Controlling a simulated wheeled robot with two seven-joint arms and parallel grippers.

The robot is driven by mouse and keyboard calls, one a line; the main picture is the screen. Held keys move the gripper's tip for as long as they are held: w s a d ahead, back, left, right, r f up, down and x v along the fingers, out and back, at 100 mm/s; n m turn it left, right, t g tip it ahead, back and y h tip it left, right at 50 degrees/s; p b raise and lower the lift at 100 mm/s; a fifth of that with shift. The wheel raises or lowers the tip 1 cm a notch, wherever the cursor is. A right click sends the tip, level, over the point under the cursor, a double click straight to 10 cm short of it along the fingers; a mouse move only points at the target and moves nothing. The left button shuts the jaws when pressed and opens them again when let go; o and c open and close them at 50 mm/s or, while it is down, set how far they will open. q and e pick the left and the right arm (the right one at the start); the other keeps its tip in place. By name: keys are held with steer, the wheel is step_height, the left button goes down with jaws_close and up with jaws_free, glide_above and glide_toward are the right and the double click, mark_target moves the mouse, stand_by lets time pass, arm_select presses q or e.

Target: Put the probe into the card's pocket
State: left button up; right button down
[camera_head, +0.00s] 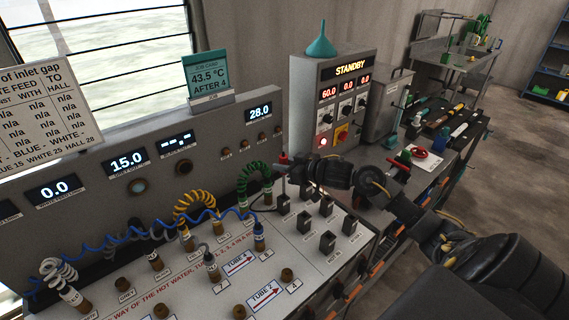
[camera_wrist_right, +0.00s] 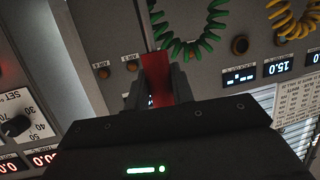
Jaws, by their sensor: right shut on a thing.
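My right gripper (camera_head: 287,171) reaches in from the right over the sloped panel, its jaws closed on a red probe (camera_head: 283,159). In the right wrist view the red probe (camera_wrist_right: 157,85) stands between the two dark fingers (camera_wrist_right: 158,72), in front of the grey upright panel. The probe's lower end is hidden in the head view. A teal job card (camera_head: 205,72) reading "43.5 °C AFTER 4" stands in a grey holder (camera_head: 211,103) on top of the upright panel, left of and above the gripper. I cannot make out a pocket opening. My left gripper is not in view.
Coiled blue (camera_head: 130,238), yellow (camera_head: 194,204) and green (camera_head: 254,180) leads cross the panel near the gripper. Black switches (camera_head: 327,243) stand on the sloped panel (camera_head: 190,282). A "STANDBY" box (camera_head: 349,72) with a teal funnel (camera_head: 320,43) stands behind. A white sheet (camera_head: 428,160) lies right.

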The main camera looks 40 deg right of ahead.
steer(key=shift+f, duration=0.15)
stand_by(0.4)
steer(key=shift+f, duration=0.1)
steer(key=b, duration=0.4)
glide_above(283, 205)
steer(key=w+d, duration=0.2)
steer(key=shift+s+a+f, duration=0.1)
steer(key=shift+s+f, duration=0.05)
steer(key=shift+f, duration=1.95)
steer(key=shift+s+a+f, duration=0.1)
steer(key=shift+f, duration=1.95)
steer(key=c, duration=1.1)
jaws_free()
steer(key=shift+r, duration=0.1)
